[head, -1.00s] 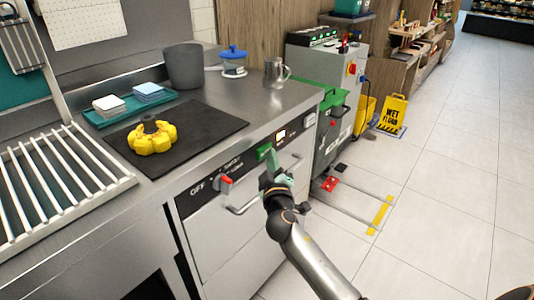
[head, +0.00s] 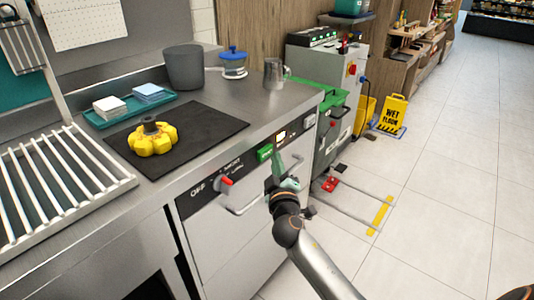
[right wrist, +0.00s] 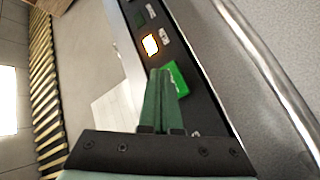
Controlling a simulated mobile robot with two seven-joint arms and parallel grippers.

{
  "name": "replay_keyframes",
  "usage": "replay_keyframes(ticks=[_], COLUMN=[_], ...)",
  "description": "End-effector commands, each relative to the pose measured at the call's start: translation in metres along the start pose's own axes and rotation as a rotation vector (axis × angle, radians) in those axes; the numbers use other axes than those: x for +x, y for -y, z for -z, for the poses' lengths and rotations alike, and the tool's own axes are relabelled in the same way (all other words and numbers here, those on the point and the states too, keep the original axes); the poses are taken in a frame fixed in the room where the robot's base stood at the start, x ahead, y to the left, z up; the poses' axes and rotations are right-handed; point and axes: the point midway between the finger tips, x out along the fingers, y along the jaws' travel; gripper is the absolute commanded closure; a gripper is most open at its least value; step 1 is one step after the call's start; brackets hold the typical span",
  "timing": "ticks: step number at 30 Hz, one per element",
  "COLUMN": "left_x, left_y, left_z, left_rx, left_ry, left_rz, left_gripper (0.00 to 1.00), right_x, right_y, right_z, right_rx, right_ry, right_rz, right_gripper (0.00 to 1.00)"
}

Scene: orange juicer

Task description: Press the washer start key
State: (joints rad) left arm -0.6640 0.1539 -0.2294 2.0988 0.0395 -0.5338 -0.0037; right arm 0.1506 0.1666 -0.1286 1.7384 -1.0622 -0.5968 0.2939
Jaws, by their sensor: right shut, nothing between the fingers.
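The washer (head: 235,245) is a steel-fronted machine under the counter with a black control panel (head: 197,200). On the panel a bright green key (head: 265,152) sits left of a small lit display or lamp (head: 280,136). My right gripper (head: 275,163) is shut and empty, its green fingers just below and right of the green key. In the right wrist view the fingertips (right wrist: 160,73) lie right beside the green key (right wrist: 178,79), overlapping its edge; I cannot tell whether they touch it. The lit lamp (right wrist: 150,45) is just beyond. My left gripper is not in view.
A red-tipped knob (head: 226,181) marked OFF and a bar handle (head: 245,205) are on the washer front. Open tiled floor lies right, with a yellow wet-floor sign (head: 394,113).

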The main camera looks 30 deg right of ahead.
Motion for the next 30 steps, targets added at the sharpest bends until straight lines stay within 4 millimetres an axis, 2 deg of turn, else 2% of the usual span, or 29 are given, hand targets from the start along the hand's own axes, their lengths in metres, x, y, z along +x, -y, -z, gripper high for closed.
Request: replay_keyframes(ticks=[7, 21, 30], left_x=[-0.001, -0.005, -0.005], left_y=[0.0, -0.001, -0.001], left_z=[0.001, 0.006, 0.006], left_rx=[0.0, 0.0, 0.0], left_ry=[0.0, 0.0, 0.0], left_rz=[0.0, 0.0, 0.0], left_gripper=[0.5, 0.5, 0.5], right_x=[-0.003, -0.033, -0.035], right_y=[-0.002, -0.024, -0.025], right_z=[-0.002, -0.024, -0.025], right_rx=[-0.001, -0.001, -0.001], right_ry=[0.0, 0.0, -0.001], right_rz=[0.0, -0.001, -0.001], right_gripper=[1.0, 1.0, 1.0])
